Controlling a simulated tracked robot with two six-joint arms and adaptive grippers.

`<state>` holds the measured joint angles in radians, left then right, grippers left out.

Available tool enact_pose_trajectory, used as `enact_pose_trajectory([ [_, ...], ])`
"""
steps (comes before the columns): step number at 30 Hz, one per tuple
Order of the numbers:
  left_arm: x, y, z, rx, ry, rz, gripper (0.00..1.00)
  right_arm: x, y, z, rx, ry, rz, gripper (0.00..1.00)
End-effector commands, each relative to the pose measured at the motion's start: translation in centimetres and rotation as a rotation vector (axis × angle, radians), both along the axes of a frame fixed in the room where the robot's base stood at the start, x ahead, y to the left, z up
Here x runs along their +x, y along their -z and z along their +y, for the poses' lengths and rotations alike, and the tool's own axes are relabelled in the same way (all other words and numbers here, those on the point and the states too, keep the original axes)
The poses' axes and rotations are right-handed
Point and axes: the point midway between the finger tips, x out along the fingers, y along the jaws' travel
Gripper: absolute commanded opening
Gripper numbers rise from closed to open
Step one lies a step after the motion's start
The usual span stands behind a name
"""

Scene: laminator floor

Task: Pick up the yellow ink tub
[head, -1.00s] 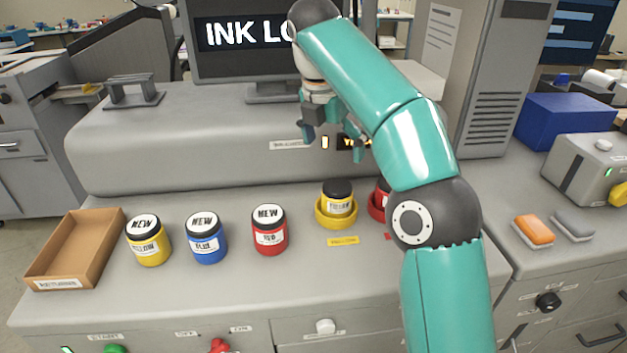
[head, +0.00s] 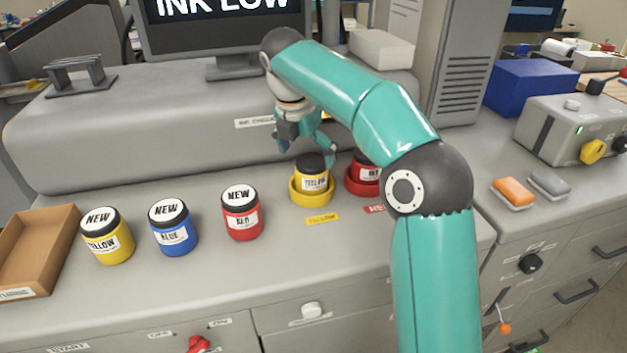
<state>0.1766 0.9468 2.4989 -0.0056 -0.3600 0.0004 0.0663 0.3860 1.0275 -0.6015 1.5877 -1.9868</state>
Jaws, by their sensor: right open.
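A yellow ink tub (head: 314,181) with a black lid stands upright in a yellow ring holder (head: 311,197), with a yellow label on the counter in front. Another yellow tub (head: 107,246), its lid marked NEW, stands at the left of the counter. My right gripper (head: 307,156) is open just above and behind the tub in the holder, its fingers pointing down. One finger is near the tub's lid; I cannot tell whether it touches. My left gripper is out of view.
A blue tub (head: 175,237) and a red tub (head: 242,222) marked NEW stand between the yellow tubs. A red tub (head: 366,172) in a red holder (head: 356,187) is partly hidden by my right arm. A cardboard tray (head: 33,255) lies at far left. The counter front is clear.

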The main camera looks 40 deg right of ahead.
Motion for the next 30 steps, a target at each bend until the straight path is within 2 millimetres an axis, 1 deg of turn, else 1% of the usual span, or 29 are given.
enact_pose_trajectory([
  [2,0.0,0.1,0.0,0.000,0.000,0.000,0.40,0.0,0.5,-0.2,0.000,0.001,0.002,1.00],
  [9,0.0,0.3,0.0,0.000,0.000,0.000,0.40,0.0,3.6,-1.2,0.001,0.000,0.004,1.00],
  [12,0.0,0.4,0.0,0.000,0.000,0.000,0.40,0.1,4.6,-1.5,0.001,0.000,0.003,1.00],
  [15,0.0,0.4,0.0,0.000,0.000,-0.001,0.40,0.2,5.0,-1.5,0.001,-0.002,0.001,1.00],
  [20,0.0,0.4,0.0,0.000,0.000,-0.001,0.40,0.2,4.9,-1.5,0.001,-0.002,0.000,1.00],
  [21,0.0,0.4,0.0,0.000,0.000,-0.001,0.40,0.2,4.9,-1.5,0.001,-0.002,0.000,0.98],
  [23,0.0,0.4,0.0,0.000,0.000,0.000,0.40,0.2,4.9,-1.5,0.001,-0.002,0.000,0.88],
  [30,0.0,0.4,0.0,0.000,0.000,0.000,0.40,0.2,4.9,-1.5,0.001,-0.002,0.001,0.48],
])
